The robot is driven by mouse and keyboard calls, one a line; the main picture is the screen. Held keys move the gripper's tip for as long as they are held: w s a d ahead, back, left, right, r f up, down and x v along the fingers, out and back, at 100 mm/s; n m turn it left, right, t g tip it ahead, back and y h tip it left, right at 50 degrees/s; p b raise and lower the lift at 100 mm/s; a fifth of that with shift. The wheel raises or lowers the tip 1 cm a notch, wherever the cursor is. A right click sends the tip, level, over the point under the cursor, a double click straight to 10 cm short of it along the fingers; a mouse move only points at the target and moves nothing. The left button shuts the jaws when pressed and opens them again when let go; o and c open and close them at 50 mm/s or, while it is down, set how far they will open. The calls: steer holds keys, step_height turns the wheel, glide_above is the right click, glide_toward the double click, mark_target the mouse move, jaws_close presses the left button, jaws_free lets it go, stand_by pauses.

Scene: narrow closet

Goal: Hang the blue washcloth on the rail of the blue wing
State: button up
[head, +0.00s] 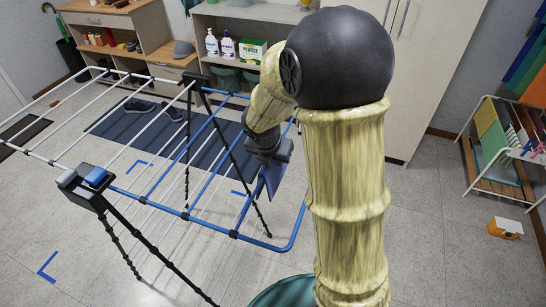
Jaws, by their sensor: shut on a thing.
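The drying rack has a white wing (55,88) on the left and a blue wing (262,243) on the right, with several blue rails. My gripper (268,158) is over the far right part of the blue wing, pointing down. It is shut on the blue washcloth (273,179), a small dark blue piece hanging below the jaws. My arm hides much of the right side, including part of the wing's outer edge. I cannot tell whether the cloth touches a rail.
A shelf (240,15) with bottles and a powder box stands behind the rack. A teal round thing (285,291) is at the bottom.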

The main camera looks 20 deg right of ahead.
steer(key=shift+f, duration=0.4)
steer(key=o, duration=1)
steer(key=shift+o, duration=0.2)
steer(key=p+v, duration=0.3)
steer(key=v, duration=1.4)
steer(key=shift+r, duration=0.25)
steer(key=shift+s, duration=0.1)
